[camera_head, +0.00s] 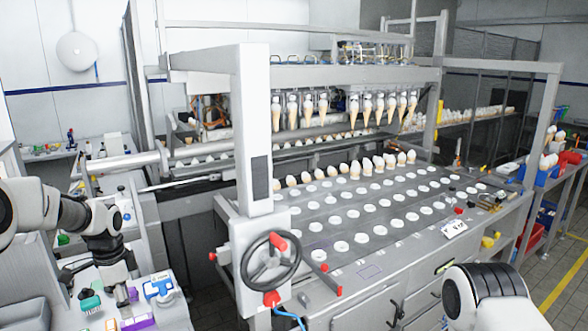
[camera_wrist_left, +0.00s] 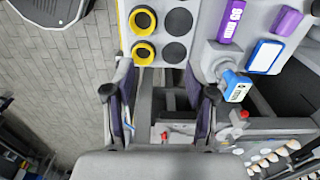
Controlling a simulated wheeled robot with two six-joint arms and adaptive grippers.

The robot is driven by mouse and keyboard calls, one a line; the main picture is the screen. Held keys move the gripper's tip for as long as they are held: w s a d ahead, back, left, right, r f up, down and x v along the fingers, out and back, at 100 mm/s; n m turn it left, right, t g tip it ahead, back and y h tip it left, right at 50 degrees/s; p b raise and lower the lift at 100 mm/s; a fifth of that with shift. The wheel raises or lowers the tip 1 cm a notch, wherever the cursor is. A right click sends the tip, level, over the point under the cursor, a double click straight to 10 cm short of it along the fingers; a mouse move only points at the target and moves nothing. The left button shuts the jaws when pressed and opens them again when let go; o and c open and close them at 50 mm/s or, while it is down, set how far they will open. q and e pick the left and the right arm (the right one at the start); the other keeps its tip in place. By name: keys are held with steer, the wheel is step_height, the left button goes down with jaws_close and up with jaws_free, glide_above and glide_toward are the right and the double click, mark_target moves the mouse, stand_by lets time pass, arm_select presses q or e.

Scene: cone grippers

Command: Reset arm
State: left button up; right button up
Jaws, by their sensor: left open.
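My left arm (camera_head: 75,215) comes in from the left in the head view, and its gripper (camera_head: 105,283) points down over a bench with small coloured items. In the left wrist view the two dark fingers of my left gripper (camera_wrist_left: 166,85) stand wide apart with nothing between them. Part of my right arm (camera_head: 490,285) shows at the bottom right of the head view; its gripper is outside the picture.
A cone machine (camera_head: 370,225) with rows of white-rimmed holes fills the middle, with a handwheel (camera_head: 270,262) on its front post. Below my left gripper lie a blue-and-white device (camera_head: 158,288) and a purple block (camera_head: 138,322). Floor (camera_head: 555,285) is clear at right.

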arm_select(q)
steer(key=s+d+f+n, duration=0.2)
steer(key=s+d+f, duration=0.15)
steer(key=f, duration=0.35)
steer(key=s+d+f+n, duration=0.1)
steer(key=s+d+f, duration=0.1)
steer(key=s+f, duration=0.35)
steer(key=s+d+f+n, duration=0.2)
steer(key=s+d+f, duration=0.1)
steer(key=f, duration=0.5)
steer(key=s+d+f+n+b, duration=0.1)
steer(key=s+d+f+n, duration=0.15)
steer(key=s, duration=0.55)
steer(key=s+d+f+n, duration=0.1)
steer(key=s+f+n, duration=0.15)
steer(key=s, duration=0.65)
steer(key=s+d+f+n+b, duration=0.1)
steer(key=s+f+n, duration=0.15)
steer(key=s, duration=0.55)
step_height(320, 180, down, 9)
steer(key=b, duration=0.8)
steer(key=shift+w+m, duration=0.35)
steer(key=shift+w, duration=0.05)
arm_select(e)
step_height(320, 180, down, 10)
steer(key=shift+w+a+f, duration=0.15)
steer(key=shift+w, duration=0.2)
